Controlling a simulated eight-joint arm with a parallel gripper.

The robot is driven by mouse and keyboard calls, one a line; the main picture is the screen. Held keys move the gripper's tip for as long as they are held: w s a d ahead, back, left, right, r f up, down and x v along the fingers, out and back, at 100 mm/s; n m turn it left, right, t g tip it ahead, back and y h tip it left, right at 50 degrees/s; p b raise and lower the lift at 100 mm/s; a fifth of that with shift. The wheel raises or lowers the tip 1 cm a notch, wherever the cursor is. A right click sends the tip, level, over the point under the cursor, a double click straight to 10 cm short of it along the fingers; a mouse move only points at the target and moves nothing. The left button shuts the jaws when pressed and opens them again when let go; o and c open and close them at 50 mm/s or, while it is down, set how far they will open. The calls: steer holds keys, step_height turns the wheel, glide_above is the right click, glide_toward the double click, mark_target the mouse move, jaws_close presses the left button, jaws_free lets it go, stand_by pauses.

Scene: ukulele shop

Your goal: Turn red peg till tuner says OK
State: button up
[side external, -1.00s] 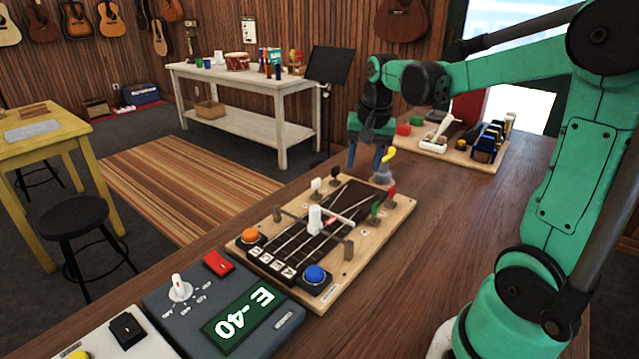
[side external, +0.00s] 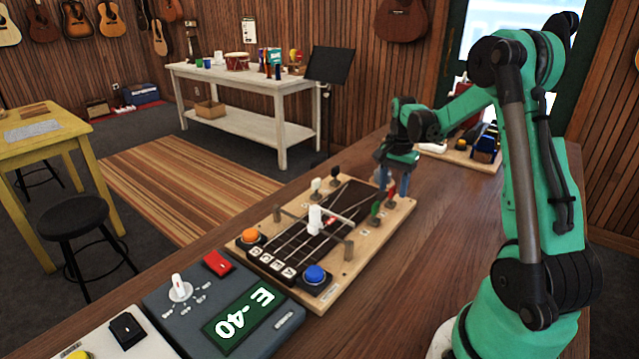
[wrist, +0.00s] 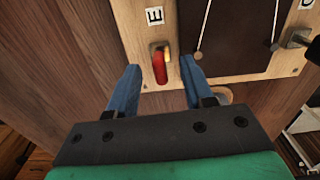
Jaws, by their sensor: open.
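The red peg (wrist: 160,68) stands at the edge of the wooden board, beside a label E, in the wrist view. My gripper (wrist: 159,66) is open, with one blue finger on each side of the peg; I cannot tell whether either touches it. In the side view my gripper (side external: 393,187) is low over the board's far right corner, and its fingers largely hide the red peg. The tuner display (side external: 243,313) reads E -40, in white on green.
A green peg (side external: 376,209) stands close to my gripper. A white peg (side external: 316,185) and a black peg (side external: 335,172) are across the fretboard. Orange (side external: 250,237) and blue (side external: 315,275) buttons sit at the board's near end. Bare tabletop (side external: 430,240) lies to the right.

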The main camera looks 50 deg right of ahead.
jaws_close()
steer(key=shift+n, duration=0.4)
steer(key=n, duration=0.4)
steer(key=shift+n, duration=0.3)
steer(key=n, duration=0.4)
steer(key=shift+n, duration=0.3)
jaws_free()
